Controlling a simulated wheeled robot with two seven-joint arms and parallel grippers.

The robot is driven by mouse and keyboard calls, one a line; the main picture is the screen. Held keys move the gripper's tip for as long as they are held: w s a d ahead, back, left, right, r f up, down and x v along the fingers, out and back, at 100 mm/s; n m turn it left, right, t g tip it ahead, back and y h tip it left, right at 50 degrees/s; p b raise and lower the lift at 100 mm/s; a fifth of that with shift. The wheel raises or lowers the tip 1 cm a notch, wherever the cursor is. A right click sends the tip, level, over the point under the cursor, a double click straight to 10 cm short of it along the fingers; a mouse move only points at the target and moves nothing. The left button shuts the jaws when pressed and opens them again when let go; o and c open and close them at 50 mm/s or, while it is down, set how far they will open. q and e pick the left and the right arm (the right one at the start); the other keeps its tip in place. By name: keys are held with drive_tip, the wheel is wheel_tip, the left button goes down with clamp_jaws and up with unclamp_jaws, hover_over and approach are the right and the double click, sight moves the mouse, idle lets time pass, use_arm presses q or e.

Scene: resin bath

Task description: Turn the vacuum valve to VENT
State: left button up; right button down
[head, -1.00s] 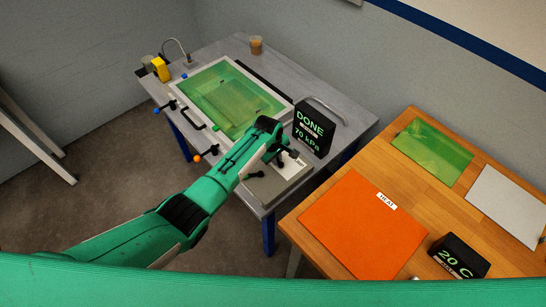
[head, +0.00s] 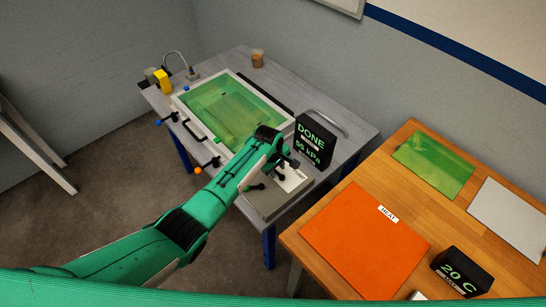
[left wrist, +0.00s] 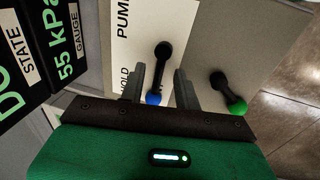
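The vacuum valve shows in the left wrist view as a black lever (left wrist: 160,66) with a blue end, on a white plate with the words PUMP and, partly hidden, HOLD. No VENT mark is readable. My left gripper (left wrist: 159,74) is open, with one finger on each side of the lever; I cannot tell whether either touches it. In the head view my left gripper (head: 284,158) is over the plate at the near right corner of the grey table, and the lever is mostly hidden there. My right gripper is not in view.
A second black lever with a green end (left wrist: 232,98) is just right of the fingers. The gauge box (head: 313,141) stands close beside the gripper, reading DONE and 55 kPa. The green bath (head: 180,101) lies behind. A wooden table (head: 422,251) is at right.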

use_arm(q)
wheel_tip(320, 180, up, 12)
drive_tip(key=s+a+b, duration=0.1)
drive_tip(key=shift+s+a+b, duration=0.4)
idle(0.4)
drive_tip(key=s+a+f+m, duration=0.3)
drive_tip(key=s+a, duration=0.2)
drive_tip(key=s, duration=0.4)
drive_tip(key=s+a+f+m, duration=0.2)
drive_tip(key=s+a+f, duration=0.15)
drive_tip(key=s, duration=0.65)
drive_tip(key=s+a+r+m+t+y, duration=0.1)
drive_tip(key=s+a+r+m, duration=0.3)
drive_tip(key=s, duration=0.5)
drive_tip(key=s+a+r+m+t, duration=0.1)
drive_tip(key=s+a+r+m, duration=0.1)
drive_tip(key=s+a, duration=0.6)
wheel_tip(320, 180, down, 31)
drive_tip(key=d+g, duration=0.1)
drive_tip(key=s+a+f+g+b, duration=0.1)
drive_tip(key=s+a+f, duration=0.2)
drive_tip(key=s+f, duration=1.7)
drive_tip(key=shift+s+f+g+y+b, duration=0.3)
drive_tip(key=shift+f, duration=0.5)
